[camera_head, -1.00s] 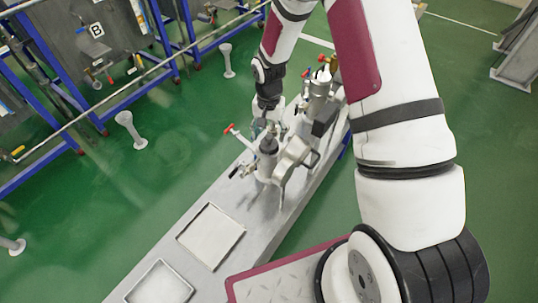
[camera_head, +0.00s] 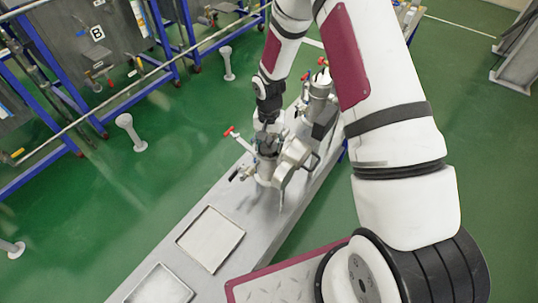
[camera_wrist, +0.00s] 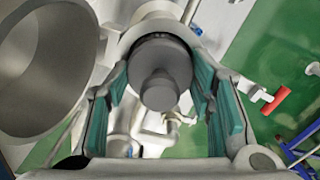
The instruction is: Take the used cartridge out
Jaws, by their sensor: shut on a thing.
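The used cartridge (camera_wrist: 160,75) is a dark grey cylinder with a narrower knob, seen end-on in the wrist view. It sits at the mouth of a pale metal housing (camera_wrist: 133,33); how deep it sits is hidden. My gripper (camera_wrist: 162,72) has its teal-padded fingers on either side of the cartridge and is shut on it. In the head view my gripper (camera_head: 268,138) is over the near housing (camera_head: 265,172), and the cartridge is hard to make out. The round hollow lid (camera_wrist: 45,65) stands open beside the housing, and also shows in the head view (camera_head: 296,152).
A red-handled valve (camera_wrist: 275,99) sticks out beside the housing. A second metal housing (camera_head: 320,85) stands farther along the grey bench (camera_head: 190,215). Two shallow square trays, one nearer (camera_head: 160,287) and one farther (camera_head: 211,238), look empty. Blue-framed equipment (camera_head: 75,55) stands at the left.

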